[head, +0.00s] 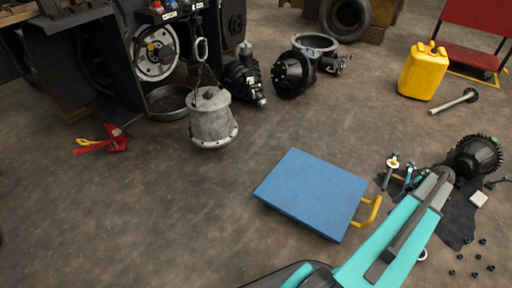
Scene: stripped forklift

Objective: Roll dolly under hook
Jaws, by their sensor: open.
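The dolly is a flat blue platform (312,194) with a yellow handle (371,212) on its right side, standing on the open floor in the middle of the head view. Its wheels are hidden. To its upper left, a light metal link or hook (201,50) hangs with dark chain above a grey bell-shaped housing (212,119). The chain runs to the housing's top; I cannot tell whether the housing's base clears the floor. The dolly is well apart from it, to the lower right.
Bare floor lies between dolly and housing. A dark pan (168,102) and black machine parts (294,74) stand behind. A red jack (117,140) lies left. A yellow can (423,71) stands upper right. A black mat (458,222) with a gear and tools lies right.

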